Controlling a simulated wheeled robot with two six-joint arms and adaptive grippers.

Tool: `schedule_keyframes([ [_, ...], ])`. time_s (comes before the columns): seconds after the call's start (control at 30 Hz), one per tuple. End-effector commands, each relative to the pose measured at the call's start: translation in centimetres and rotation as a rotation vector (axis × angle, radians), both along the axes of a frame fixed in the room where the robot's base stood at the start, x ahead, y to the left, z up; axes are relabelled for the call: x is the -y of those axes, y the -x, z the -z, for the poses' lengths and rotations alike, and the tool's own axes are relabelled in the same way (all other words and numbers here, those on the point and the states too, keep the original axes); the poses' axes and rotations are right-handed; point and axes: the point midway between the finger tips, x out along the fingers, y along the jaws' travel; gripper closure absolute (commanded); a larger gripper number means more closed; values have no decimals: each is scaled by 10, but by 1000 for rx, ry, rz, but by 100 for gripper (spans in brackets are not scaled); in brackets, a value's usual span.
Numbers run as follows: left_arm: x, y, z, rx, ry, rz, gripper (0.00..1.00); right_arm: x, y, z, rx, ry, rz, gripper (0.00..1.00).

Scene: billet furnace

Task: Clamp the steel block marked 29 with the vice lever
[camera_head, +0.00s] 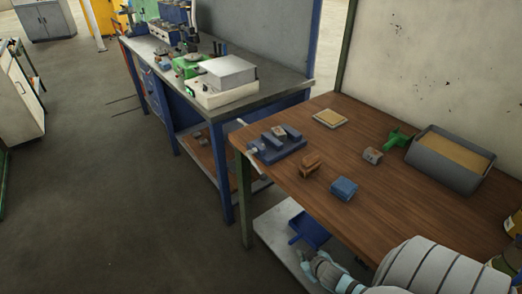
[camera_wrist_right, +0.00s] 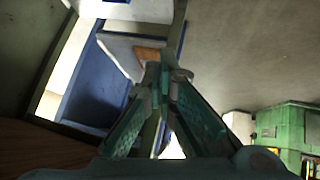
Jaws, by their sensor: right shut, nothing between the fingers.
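The blue vice (camera_head: 278,149) stands at the left end of the wooden bench, with a light lever bar (camera_head: 256,165) at its left side. A small grey steel block (camera_head: 279,132) sits at the vice's jaws; I cannot read a number on it or tell whether it is gripped. Another greyish block (camera_head: 372,155) lies on the bench, its marking too small to read. My right gripper (camera_head: 306,256) is low in front of the bench, apart from the vice. In the right wrist view its teal fingers (camera_wrist_right: 166,82) are shut and empty. My left gripper is out of view.
The wooden bench (camera_head: 290,191) also holds a brown block (camera_head: 311,165), a blue block (camera_head: 344,189), a yellow pad (camera_head: 330,118), a green tool (camera_head: 398,138) and a grey sand-filled bin (camera_head: 451,160). A blue dustpan (camera_head: 311,231) lies on the lower shelf. Floor is clear at left.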

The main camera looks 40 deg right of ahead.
Motion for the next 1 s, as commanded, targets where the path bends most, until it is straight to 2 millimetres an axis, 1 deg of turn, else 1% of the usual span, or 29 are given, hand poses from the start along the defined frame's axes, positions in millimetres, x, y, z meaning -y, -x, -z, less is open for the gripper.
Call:
schedule_keyframes([
  [0.03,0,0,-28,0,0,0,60,7,-28,-63,81,17,-16,100],
  [0.07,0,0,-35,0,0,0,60,9,-43,-90,130,22,-23,100],
  [0.1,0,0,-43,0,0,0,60,10,-60,-125,189,26,-34,100],
  [0.17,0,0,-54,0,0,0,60,9,-82,-173,268,28,-53,100],
  [0.2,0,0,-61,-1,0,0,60,6,-94,-203,317,27,-69,100],
  [0.3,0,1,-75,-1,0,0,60,-5,-115,-268,420,20,-104,100],
  [0.33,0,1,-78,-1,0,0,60,-9,-119,-283,445,16,-114,100],
  [0.4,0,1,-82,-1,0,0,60,-15,-125,-307,484,9,-130,100],
  [0.47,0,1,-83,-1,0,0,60,-18,-127,-316,501,4,-136,100],
  [0.53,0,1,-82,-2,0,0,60,-20,-128,-319,508,3,-138,100],
  [0.83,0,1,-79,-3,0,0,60,-19,-130,-315,508,4,-138,100],
  [0.93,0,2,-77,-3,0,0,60,-17,-138,-312,508,4,-137,100],
  [1.0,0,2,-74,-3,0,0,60,-16,-148,-308,509,3,-135,100],
])
